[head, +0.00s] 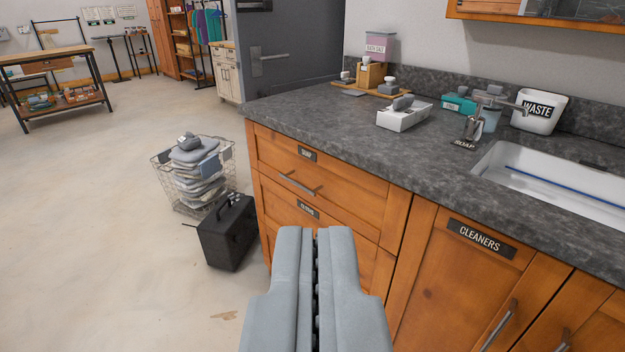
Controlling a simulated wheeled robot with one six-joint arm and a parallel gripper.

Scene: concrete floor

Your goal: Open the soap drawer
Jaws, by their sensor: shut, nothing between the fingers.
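The soap drawer (343,194) is the top drawer of the wooden cabinet, under the dark countertop. It is shut, with a small "SOAP" label (307,154) and a metal bar handle (299,184) on its front. My gripper (316,232) is in the lower middle of the view, grey, with its fingers together and nothing between them. In the picture it lies below the handle and does not touch it. A lower drawer (307,222) with its own label is also shut; my gripper hides part of it.
A black case (228,235) and a wire basket (194,178) of folded cloths stand on the floor left of the cabinet. A "CLEANERS" door (461,262) is at right. The countertop (355,140) holds a tissue box (404,115) and sink (560,183). Open floor lies at left.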

